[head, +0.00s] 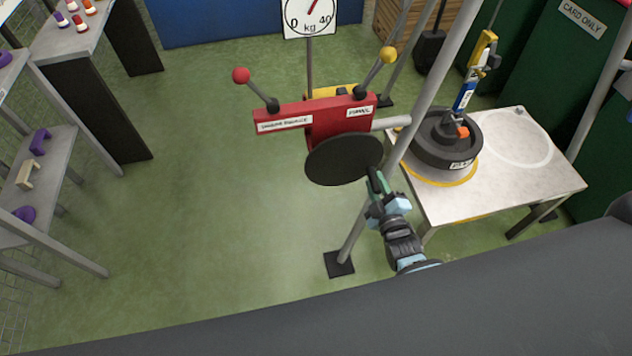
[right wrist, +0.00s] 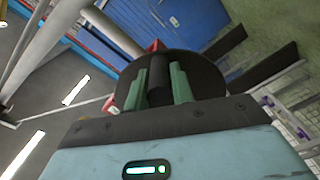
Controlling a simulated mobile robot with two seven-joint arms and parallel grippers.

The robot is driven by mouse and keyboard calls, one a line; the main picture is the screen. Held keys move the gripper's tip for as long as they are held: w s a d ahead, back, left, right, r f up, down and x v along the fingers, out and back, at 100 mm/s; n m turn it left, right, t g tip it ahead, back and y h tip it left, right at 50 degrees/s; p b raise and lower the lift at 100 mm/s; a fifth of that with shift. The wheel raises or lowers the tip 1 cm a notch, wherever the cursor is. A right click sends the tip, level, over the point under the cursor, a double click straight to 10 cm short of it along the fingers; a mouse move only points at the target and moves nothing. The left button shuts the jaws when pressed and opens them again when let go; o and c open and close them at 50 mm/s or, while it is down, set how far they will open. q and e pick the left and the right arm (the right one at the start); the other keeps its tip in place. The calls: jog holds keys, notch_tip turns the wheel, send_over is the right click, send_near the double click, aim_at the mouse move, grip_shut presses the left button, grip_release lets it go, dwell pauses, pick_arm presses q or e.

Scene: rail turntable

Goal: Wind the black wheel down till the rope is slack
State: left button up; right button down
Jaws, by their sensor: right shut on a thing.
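The black wheel (head: 343,159) is a flat dark disc on the front of a red winch box (head: 318,117), which is fixed to a grey post. My right gripper (head: 374,181) is at the wheel's lower right edge. In the right wrist view, its two green fingers (right wrist: 159,84) are shut on the wheel's dark handle (right wrist: 157,70), with the disc behind. At the right, a yellow hook (head: 483,50) with a blue link stands above a dark round weight (head: 447,140). A thin rope runs up from the hook; I cannot tell its tension. My left gripper is out of view.
A dial marked kg (head: 309,17) is behind the winch. Two levers, with a red knob (head: 241,75) and a yellow knob (head: 388,54), rise from the box.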

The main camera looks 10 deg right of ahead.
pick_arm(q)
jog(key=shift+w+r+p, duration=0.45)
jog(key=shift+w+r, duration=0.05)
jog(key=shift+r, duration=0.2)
pick_arm(e)
jog(key=shift+w+d+r+n, duration=0.1)
jog(key=shift+d+r+n, duration=0.15)
jog(key=shift+r+n, duration=0.35)
jog(key=shift+w+d+r+n, duration=0.1)
jog(key=shift+d+r+n, duration=0.15)
jog(key=shift+r+n, duration=0.3)
jog(key=shift+s, duration=0.1)
jog(key=c, duration=1)
grip_release()
jog(key=shift+f, duration=0.2)
jog(key=shift+s, duration=0.1)
jog(key=shift+s+a+p, duration=0.1)
jog(key=shift+s+p, duration=0.3)
jog(key=shift+s, duration=0.95)
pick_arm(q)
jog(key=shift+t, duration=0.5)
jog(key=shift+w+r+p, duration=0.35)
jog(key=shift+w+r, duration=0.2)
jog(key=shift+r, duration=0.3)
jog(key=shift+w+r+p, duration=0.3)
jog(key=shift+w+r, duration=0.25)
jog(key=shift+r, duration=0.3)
pick_arm(e)
jog(key=shift+s, duration=2.65)
